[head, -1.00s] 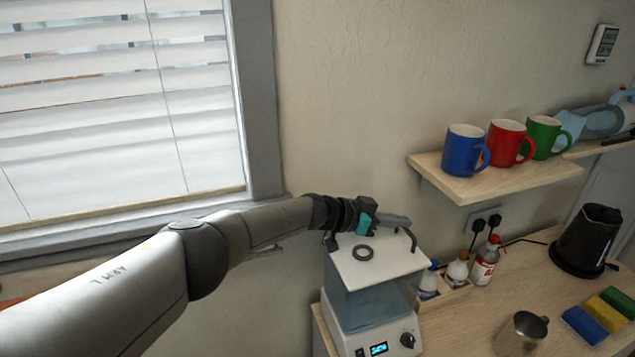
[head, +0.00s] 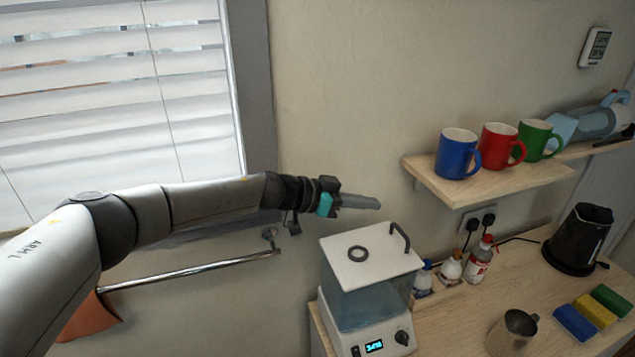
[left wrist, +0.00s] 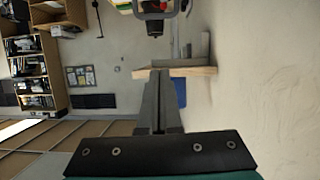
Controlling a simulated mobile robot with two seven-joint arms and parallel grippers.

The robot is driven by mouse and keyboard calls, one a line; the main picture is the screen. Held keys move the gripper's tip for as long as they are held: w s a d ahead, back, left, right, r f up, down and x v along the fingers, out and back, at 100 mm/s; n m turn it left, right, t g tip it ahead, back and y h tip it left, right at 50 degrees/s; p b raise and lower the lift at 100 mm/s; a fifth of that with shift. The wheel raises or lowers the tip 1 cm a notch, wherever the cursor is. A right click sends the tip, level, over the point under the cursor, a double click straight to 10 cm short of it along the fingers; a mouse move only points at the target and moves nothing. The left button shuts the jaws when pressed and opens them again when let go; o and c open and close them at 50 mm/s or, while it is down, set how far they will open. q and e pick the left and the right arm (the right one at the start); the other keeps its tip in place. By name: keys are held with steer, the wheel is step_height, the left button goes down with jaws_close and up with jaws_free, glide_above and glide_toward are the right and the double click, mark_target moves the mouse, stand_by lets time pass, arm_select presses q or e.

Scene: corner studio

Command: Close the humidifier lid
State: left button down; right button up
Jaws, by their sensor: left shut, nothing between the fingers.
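The humidifier (head: 362,308) stands on the left end of the wooden counter, with a white base, a lit display and a dark knob. Its white lid (head: 350,269) lies flat across the top of the bluish tank, with a dark ring and a black handle (head: 400,238) on it. I cannot tell whether the lid is fully seated. My left gripper (head: 376,203) is above and behind the lid, apart from it, shut and empty. Its fingers also show in the left wrist view (left wrist: 157,100). My right gripper is in neither view.
Small bottles (head: 450,268) stand right of the humidifier. A shelf (head: 490,187) with blue, red and green mugs is on the wall. A towel rail (head: 190,270) is below the window.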

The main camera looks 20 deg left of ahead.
arm_select(q)
steer(key=d+r+v, duration=0.1)
steer(key=r+v, duration=0.2)
steer(key=v, duration=0.9)
steer(key=s+d+f+n+t+y, duration=0.1)
steer(key=s+d+f+n+t, duration=0.15)
steer(key=d, duration=0.55)
steer(key=s+d+f+n+t+y, duration=0.1)
steer(key=s+d+f+t, duration=0.2)
steer(key=d, duration=0.4)
steer(key=s+a+f+n+g+y, duration=0.25)
steer(key=s+a+f, duration=0.35)
steer(key=s, duration=0.3)
steer(key=s+a+f+n+g+y, duration=0.1)
steer(key=s+a+f+g+y, duration=0.4)
steer(key=s, duration=0.5)
steer(key=s+a+f+n+g+y, duration=0.2)
steer(key=s+a+f, duration=0.45)
steer(key=s, duration=0.25)
step_height(320, 180, down, 34)
steer(key=s+g+b, duration=0.1)
steer(key=b, duration=1.1)
steer(key=s+a+f+b, duration=0.1)
steer(key=s+f+b, duration=0.4)
steer(key=f, duration=0.8)
steer(key=s+a+f+g+b, duration=0.1)
steer(key=s+f+b, duration=0.5)
steer(key=s+f, duration=0.5)
steer(key=shift+f+g+b, duration=0.3)
steer(key=shift+f, duration=0.6)
